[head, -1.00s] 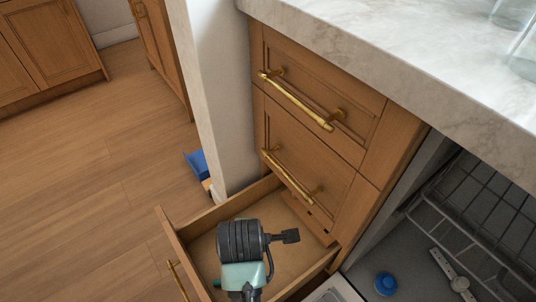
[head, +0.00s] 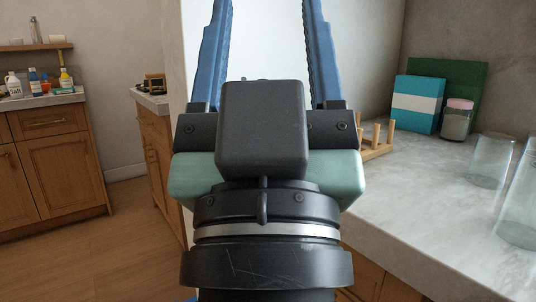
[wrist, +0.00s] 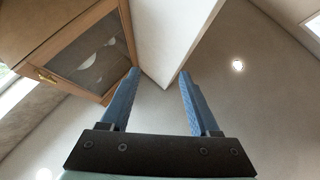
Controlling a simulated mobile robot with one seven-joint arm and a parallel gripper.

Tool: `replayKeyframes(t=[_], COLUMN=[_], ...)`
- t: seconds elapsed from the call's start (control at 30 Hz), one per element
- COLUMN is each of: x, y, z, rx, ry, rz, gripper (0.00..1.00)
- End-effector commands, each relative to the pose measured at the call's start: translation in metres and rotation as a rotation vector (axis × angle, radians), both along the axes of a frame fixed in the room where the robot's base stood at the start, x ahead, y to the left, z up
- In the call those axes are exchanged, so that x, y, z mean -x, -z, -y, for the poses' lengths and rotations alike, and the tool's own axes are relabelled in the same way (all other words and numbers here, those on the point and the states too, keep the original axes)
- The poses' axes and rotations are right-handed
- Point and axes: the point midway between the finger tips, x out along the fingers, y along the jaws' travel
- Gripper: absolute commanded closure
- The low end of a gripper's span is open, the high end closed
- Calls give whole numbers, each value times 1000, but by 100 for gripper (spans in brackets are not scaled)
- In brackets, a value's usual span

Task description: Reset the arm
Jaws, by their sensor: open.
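My gripper (head: 264,30) stands large in the middle of the head view, with its two blue fingers pointing up and apart. It is open, and nothing shows between the fingers. In the wrist view my gripper (wrist: 156,85) also shows open and empty, with the ceiling and a white column beyond it. The gripper and wrist hide the middle of the head view, including part of the white column and of the counter's near end.
The marble counter (head: 415,190) is on the right, bearing glass jars (head: 492,160), a pink-lidded jar (head: 457,120), a blue-and-white box (head: 418,103), a green board (head: 462,78) and a wooden rack (head: 376,140). A wall cabinet (wrist: 90,55) shows in the wrist view. Floor (head: 110,240) is clear at left.

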Motion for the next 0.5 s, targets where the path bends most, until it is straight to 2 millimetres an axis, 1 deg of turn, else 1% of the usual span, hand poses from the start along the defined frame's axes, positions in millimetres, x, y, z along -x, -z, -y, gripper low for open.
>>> replayKeyframes(t=[0.03, 0.07, 0.1, 0.5], x=[23, 17, 15, 13], y=[-27, -44, -57, -172], z=[2, 1, 1, 1], rx=[-39, -34, -32, -29], ry=[-36, -32, -30, -29], rz=[86, 63, 56, 49], gripper=[38, 38, 38, 38])
